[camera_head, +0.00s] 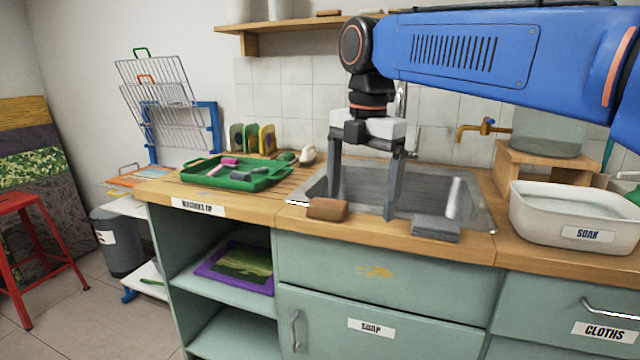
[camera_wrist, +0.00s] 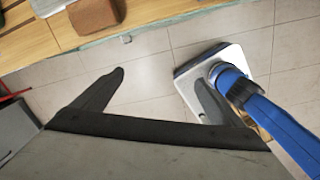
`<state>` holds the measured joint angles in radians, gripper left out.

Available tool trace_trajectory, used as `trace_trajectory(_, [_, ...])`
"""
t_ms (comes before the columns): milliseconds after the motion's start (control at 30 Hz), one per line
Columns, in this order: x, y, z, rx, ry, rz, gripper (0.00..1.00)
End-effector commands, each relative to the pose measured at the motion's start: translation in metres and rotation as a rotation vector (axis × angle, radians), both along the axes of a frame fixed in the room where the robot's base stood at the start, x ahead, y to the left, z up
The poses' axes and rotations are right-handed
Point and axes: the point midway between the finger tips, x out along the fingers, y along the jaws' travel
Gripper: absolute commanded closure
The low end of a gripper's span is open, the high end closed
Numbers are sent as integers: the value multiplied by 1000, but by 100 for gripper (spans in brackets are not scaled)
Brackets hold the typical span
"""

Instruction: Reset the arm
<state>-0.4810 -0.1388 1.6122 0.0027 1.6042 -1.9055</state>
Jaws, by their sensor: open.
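My arm reaches in from the right in the head view, and my gripper (camera_head: 365,210) hangs pointing down in front of the sink (camera_head: 455,200). Its two dark fingers are spread apart with nothing between them. In the wrist view the open fingers (camera_wrist: 160,90) show over the tiled floor and my own base. A brown block (camera_head: 327,209) lies on the counter's front edge near the left finger; it also shows in the wrist view (camera_wrist: 94,16). A grey block (camera_head: 435,228) lies on the edge to the right of the right finger.
A green tray (camera_head: 190,176) with several small items stands on the left of the counter (camera_head: 262,207). A white tub (camera_head: 535,222) labelled SOAK stands at the right. A brass tap (camera_head: 474,129) sticks out from the wall. A red stool (camera_head: 22,203) stands at far left.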

Motion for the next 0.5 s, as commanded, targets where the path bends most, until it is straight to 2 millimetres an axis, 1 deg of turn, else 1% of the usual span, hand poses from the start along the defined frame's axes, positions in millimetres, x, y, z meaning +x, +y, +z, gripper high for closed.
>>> trace_trajectory(33, [-4, -10, -4, 7, -7, -60, 8])
trace_trajectory(167, [-16, -36, -18, 32, -27, -260, 8])
trace_trajectory(233, [-26, -54, -29, 51, -41, -401, 8])
trace_trajectory(367, [-47, -88, -56, 97, -67, -699, 8])
trace_trajectory(500, [-72, -121, -87, 159, -92, -1018, 8])
